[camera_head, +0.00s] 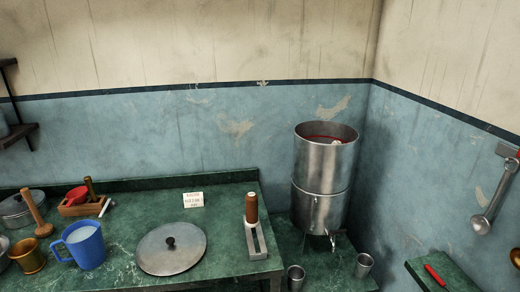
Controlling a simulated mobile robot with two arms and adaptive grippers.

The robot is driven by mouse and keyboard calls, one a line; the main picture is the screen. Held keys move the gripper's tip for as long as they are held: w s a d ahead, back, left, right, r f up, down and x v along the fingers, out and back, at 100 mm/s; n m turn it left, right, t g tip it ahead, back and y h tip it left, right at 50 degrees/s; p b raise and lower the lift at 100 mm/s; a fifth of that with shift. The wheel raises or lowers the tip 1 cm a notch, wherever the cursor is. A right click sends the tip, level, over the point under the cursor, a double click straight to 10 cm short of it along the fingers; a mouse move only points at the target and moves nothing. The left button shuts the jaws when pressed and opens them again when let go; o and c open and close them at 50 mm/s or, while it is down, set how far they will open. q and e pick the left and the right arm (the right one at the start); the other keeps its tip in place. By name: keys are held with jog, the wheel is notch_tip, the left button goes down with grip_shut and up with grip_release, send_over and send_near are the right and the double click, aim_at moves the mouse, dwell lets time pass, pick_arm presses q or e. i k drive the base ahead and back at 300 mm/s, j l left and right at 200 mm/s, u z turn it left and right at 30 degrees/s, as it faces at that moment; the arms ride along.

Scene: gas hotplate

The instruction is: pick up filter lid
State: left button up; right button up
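A round, flat grey metal lid (160,262) with a black knob lies on the green marble counter, in the lower middle-left of the head view. It appears to be the filter lid. The tall two-part steel filter (318,172) stands in the corner to the right, on a lower green surface. Its top is open, with a red ring and a small pale thing inside. A tap is at its lower front. Neither of my grippers shows in this view.
A blue jug (86,250) with white contents stands left of the lid. A brown-handled metal tool (252,225) stands to its right, and a small white sign (193,200) behind. Steel cups (364,264) stand near the filter. A brass mortar (28,257) and pot (20,212) crowd the left.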

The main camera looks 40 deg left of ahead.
aim_at(171, 249)
jog(key=u, duration=1.95)
